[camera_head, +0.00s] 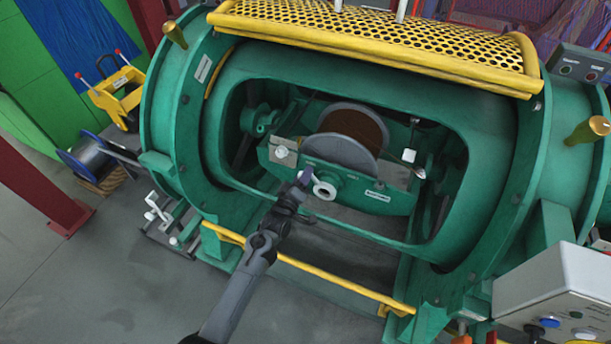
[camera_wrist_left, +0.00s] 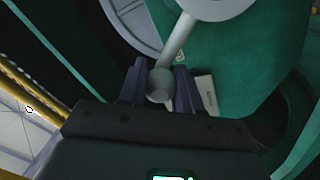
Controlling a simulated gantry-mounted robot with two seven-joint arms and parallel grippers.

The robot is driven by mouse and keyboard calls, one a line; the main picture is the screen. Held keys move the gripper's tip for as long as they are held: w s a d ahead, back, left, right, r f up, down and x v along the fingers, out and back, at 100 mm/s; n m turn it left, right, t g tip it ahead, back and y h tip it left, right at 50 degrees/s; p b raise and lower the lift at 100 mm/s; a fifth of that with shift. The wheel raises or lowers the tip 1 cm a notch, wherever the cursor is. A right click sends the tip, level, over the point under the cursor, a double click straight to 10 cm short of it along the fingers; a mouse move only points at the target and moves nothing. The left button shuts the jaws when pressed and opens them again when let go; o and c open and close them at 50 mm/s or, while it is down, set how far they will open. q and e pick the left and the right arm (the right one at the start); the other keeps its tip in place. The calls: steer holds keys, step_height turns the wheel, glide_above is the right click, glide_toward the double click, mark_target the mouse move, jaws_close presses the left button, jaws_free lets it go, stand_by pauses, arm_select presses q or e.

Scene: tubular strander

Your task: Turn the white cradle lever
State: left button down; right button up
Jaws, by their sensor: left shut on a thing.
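The white cradle lever has a round hub (camera_head: 324,190) on the front of the green cradle (camera_head: 378,200), below the reel. A short arm runs from the hub to a ball knob, which shows in the left wrist view (camera_wrist_left: 160,86). My left gripper (camera_head: 303,182) reaches into the opening of the green tube from below. Its two dark fingers are shut on the knob, one on each side. The gripper hides part of the lever in the head view. My right gripper is not in view.
A reel (camera_head: 340,152) sits in the cradle above the lever. The green tube's wall (camera_head: 215,130) surrounds the opening. A yellow perforated guard (camera_head: 380,35) lies above, and a yellow bar (camera_head: 320,272) runs below. A grey control box (camera_head: 560,290) stands at lower right.

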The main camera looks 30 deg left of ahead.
arm_select(q)
steer(key=shift+s+f, duration=0.1)
steer(key=shift+f, duration=0.35)
steer(key=c, duration=1.2)
jaws_free()
steer(key=o, duration=0.4)
steer(key=shift+r, duration=0.1)
steer(key=shift+d+r, duration=0.1)
steer(key=shift+r, duration=0.1)
steer(key=shift+s, duration=0.25)
steer(key=s+p, duration=0.1)
steer(key=s, duration=0.2)
steer(key=s+p, duration=0.1)
steer(key=s, duration=0.2)
steer(key=s+d+p, duration=0.1)
steer(key=s, duration=0.3)
steer(key=shift+s+d, duration=0.1)
